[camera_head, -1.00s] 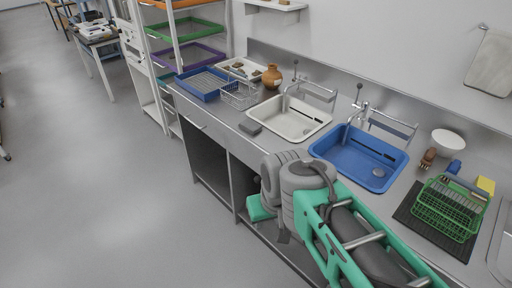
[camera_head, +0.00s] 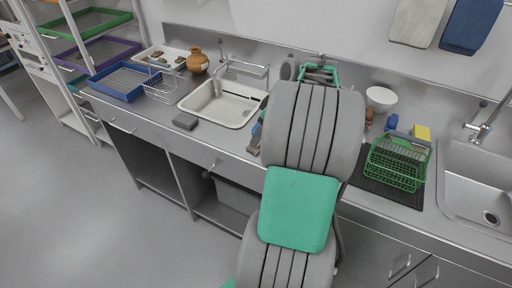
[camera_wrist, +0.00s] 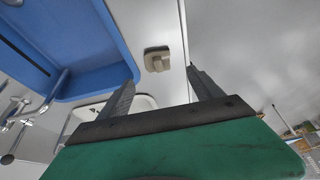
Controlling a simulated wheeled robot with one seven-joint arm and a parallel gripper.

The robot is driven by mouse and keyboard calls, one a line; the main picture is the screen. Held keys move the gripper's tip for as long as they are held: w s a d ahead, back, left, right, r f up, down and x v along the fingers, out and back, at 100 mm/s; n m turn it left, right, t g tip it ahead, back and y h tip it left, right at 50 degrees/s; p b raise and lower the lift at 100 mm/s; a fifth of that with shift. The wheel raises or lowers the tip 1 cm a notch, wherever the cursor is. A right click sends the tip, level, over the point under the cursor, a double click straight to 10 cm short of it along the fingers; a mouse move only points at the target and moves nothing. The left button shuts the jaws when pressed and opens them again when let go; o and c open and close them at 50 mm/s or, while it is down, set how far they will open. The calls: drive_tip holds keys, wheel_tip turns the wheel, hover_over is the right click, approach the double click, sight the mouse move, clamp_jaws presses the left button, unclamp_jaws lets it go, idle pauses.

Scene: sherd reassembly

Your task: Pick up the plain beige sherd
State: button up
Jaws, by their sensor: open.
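My gripper (camera_wrist: 160,76) is open in the wrist view, its two dark fingers apart with nothing between them. A small beige-grey, block-like piece (camera_wrist: 157,60) lies on the counter just beyond the fingertips, close to the counter's front edge. I cannot tell for sure whether it is the plain beige sherd. In the head view my arm hides most of the gripper and the counter around it. Several small brownish pieces (camera_head: 156,55) lie in a white tray (camera_head: 138,59) at the back left; none is clearly plain beige at this size.
A blue basin (camera_wrist: 85,48) is beside the piece, and a white basin (camera_head: 212,112) stands farther left on the counter. A grey block (camera_head: 185,121), blue tray (camera_head: 120,92), wire basket (camera_head: 160,92), brown jar (camera_head: 197,62), green rack (camera_head: 395,165) and white bowl (camera_head: 380,98) also occupy the counter.

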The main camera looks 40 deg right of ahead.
drive_tip(key=x, duration=0.7)
drive_tip(key=shift+d+f+p, duration=0.15)
drive_tip(key=shift+f+p, duration=0.15)
drive_tip(key=shift+p, duration=0.05)
drive_tip(key=shift+c, duration=0.3)
drive_tip(key=c, duration=1.4)
drive_tip(key=shift+r, duration=0.15)
drive_tip(key=shift+c, duration=0.2)
